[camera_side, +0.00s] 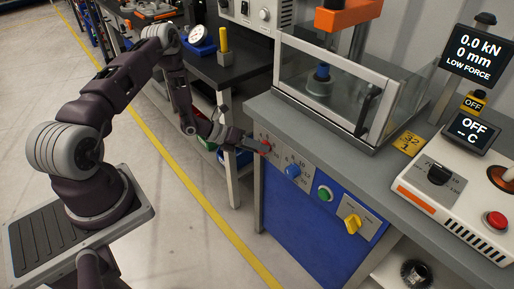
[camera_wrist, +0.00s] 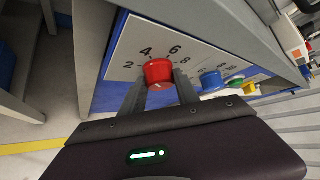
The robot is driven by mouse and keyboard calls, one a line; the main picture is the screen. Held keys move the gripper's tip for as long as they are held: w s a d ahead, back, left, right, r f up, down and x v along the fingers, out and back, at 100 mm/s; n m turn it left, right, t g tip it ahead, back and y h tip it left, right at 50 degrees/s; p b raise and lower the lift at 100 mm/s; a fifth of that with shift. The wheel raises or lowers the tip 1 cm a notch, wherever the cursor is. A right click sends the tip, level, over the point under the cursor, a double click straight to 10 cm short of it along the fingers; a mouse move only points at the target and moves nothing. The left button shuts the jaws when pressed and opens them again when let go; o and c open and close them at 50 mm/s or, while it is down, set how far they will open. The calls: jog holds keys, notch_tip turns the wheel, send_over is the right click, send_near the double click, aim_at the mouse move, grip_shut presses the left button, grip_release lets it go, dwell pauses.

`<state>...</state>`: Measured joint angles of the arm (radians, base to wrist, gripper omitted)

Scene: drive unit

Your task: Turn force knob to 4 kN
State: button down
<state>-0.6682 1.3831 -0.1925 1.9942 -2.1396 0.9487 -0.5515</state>
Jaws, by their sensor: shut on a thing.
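The red force knob (camera_wrist: 158,70) sits on a white dial plate (camera_wrist: 122,50) with numbers 2, 4, 6 and 8 around it. My gripper (camera_wrist: 161,82) has a finger on each side of the knob and is shut on it. Where the knob's pointer stands is hard to tell. In the side view my gripper (camera_side: 258,146) reaches the left end of the blue cabinet's front panel, and the red knob (camera_side: 266,147) shows only in small part. The upper display (camera_side: 474,54) reads 0.0 kN, 0 mm, LOW FORCE.
Right of the red knob are a blue knob (camera_side: 293,171), a green button (camera_side: 325,194) and a yellow knob (camera_side: 352,223). A clear-walled guard (camera_side: 340,85) stands on the bench above. A second console (camera_side: 445,195) is at right. The floor in front is clear.

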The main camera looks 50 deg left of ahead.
jog(key=shift+d+y, duration=0.1)
jog(key=shift+y, duration=0.2)
dwell(0.4)
jog(key=c, duration=0.9)
grip_release()
jog(key=shift+r, duration=0.1)
jog(key=v, duration=0.7)
